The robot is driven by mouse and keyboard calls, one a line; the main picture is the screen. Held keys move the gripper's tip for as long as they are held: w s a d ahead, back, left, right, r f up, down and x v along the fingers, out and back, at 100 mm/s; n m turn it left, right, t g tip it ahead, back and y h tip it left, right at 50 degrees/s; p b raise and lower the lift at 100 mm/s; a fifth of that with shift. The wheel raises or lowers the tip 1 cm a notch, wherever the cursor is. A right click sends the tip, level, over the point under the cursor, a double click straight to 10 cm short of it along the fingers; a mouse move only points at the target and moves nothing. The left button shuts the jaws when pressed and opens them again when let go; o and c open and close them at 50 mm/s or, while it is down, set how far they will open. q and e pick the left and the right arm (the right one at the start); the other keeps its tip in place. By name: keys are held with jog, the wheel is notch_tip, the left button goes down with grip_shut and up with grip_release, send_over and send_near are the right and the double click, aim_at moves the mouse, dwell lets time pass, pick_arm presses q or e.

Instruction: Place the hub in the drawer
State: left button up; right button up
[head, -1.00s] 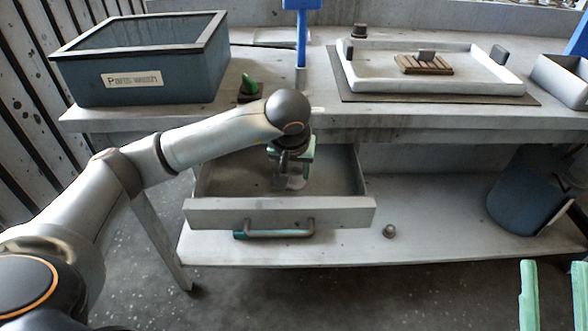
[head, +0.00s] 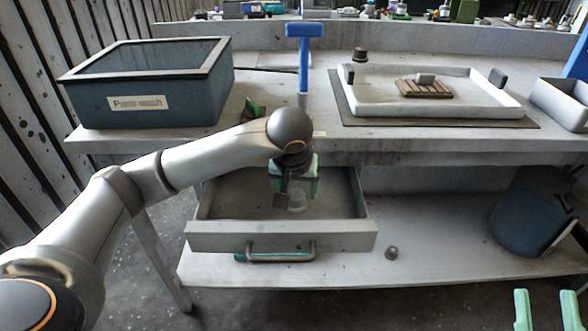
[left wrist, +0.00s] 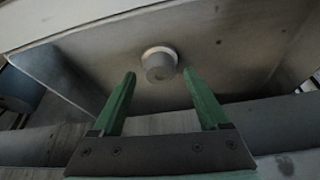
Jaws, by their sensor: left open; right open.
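The hub, a pale grey short cylinder with a wider rim, lies on the floor of the open drawer (head: 285,237). In the head view the hub (head: 297,203) is partly hidden by my left gripper (head: 295,192). In the left wrist view the hub (left wrist: 159,66) stands just past the tips of my open left gripper (left wrist: 159,75), roughly centred between the green fingers and not gripped. My right gripper (head: 545,295) is at the bottom right of the head view, open and empty, with only its green fingers showing.
A blue-grey parts wash bin (head: 150,90), a blue-handled tool (head: 303,60) and a white tray (head: 430,105) are on the bench above. A small round knob (head: 391,252) lies on the lower shelf (head: 440,260), near a blue bucket (head: 525,215). The shelf between them is clear.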

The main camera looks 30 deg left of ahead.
pick_arm(q)
jog(key=p+v, duration=0.2)
jog(key=v, duration=0.8)
jog(key=shift+r, duration=0.2)
pick_arm(e)
notch_tip(320, 180, down, 12)
jog(key=w+d+m+g+h, duration=0.1)
jog(key=w+m+g+h, duration=0.1)
jog(key=m+g+h, duration=0.1)
jog(key=shift+w+m+g+h, duration=0.25)
jog(key=shift+m+g+h, duration=0.05)
jog(key=shift+g+h, duration=0.45)
pick_arm(q)
jog(key=shift+s, duration=0.15)
